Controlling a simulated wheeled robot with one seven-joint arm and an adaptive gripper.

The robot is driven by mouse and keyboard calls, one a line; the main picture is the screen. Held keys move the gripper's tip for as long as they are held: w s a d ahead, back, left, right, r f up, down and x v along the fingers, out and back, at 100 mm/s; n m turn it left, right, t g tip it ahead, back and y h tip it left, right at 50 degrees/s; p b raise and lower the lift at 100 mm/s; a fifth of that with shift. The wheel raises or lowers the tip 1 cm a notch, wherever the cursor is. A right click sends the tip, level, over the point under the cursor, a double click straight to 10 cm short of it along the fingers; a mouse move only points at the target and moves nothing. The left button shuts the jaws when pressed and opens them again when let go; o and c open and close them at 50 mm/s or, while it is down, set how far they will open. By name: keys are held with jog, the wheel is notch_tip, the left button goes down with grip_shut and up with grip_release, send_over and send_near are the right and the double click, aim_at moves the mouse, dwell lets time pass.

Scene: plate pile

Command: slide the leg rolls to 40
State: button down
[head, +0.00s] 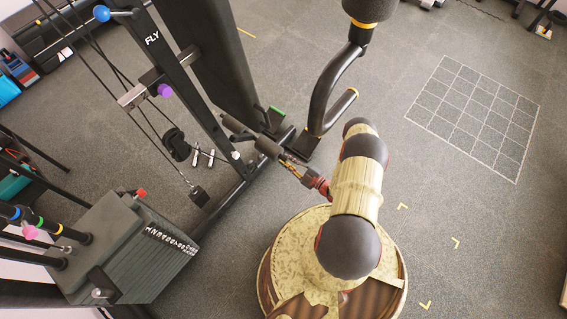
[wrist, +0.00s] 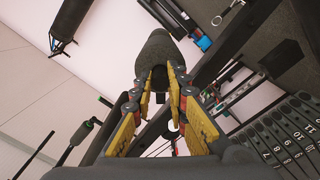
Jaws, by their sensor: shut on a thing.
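The leg rolls are dark foam cylinders low on the black exercise machine (head: 185,75). One leg roll (head: 268,147) sits at the end of my arm in the head view, and another dark roll (head: 236,125) lies behind it to the upper left. My gripper (head: 291,168) reaches this nearer roll from the lower right. In the wrist view, the yellow fingers of my gripper (wrist: 161,82) are shut on the end of the dark leg roll (wrist: 160,50), one on each side. I cannot read a 40 mark or scale in either view.
A numbered weight stack (wrist: 283,140) shows at the right of the wrist view. A grey stack of plates (head: 130,245) stands lower left in the head view. A black curved post (head: 322,95) rises close to my arm.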

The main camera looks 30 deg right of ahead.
jog(key=shift+w+d+r+n, duration=0.3)
jog(key=shift+d+r+n, duration=0.3)
jog(key=shift+d+r, duration=0.25)
jog(key=c, duration=1.7)
grip_release()
jog(key=shift+f, duration=0.1)
jog(key=shift+s+a, duration=0.1)
jog(key=shift+s, duration=0.1)
jog(key=v, duration=1.1)
jog(key=shift+s, duration=0.35)
jog(key=shift+c, duration=0.3)
